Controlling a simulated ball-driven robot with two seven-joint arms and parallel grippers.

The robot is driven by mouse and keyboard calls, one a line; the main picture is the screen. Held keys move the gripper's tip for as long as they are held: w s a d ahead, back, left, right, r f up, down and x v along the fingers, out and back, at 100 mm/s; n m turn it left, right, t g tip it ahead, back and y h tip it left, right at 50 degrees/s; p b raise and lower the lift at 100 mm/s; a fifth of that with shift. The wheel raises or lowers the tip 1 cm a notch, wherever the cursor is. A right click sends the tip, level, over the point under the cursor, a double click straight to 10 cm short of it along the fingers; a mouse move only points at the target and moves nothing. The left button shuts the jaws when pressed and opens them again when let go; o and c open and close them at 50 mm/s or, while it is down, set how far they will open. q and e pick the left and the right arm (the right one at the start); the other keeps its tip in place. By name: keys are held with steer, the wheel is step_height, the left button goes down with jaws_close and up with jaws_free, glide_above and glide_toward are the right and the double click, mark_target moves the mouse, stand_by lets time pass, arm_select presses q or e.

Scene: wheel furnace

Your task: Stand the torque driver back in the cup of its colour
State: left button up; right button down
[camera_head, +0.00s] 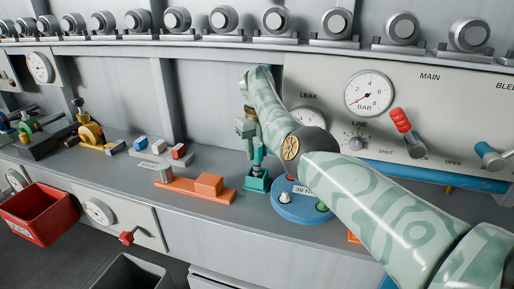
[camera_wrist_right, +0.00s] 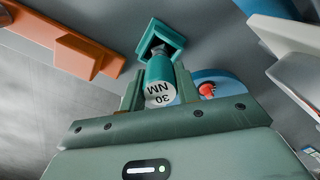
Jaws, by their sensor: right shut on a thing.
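The teal torque driver (camera_head: 258,152) is upright in the grasp of my right gripper (camera_head: 249,134). In the right wrist view, the driver (camera_wrist_right: 160,85) shows its pale end cap marked 30 NM between the fingers (camera_wrist_right: 158,94). Its grey shaft points at the teal cup (camera_wrist_right: 161,37), which has a square opening. In the head view the teal cup (camera_head: 256,181) stands on the bench directly under the driver. The shaft's lower end appears at the cup's mouth; how deep it sits I cannot tell. My left gripper is not in view.
A round blue stand (camera_head: 302,213) with small knobs is close to the right of the cup, partly behind my arm. An orange fixture (camera_head: 190,189) lies to the left. A panel with a gauge (camera_head: 368,93) and a red-handled lever (camera_head: 404,124) rises behind.

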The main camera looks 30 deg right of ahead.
steer(key=shift+f, duration=0.6)
stand_by(0.3)
steer(key=shift+c, duration=1.9)
jaws_free()
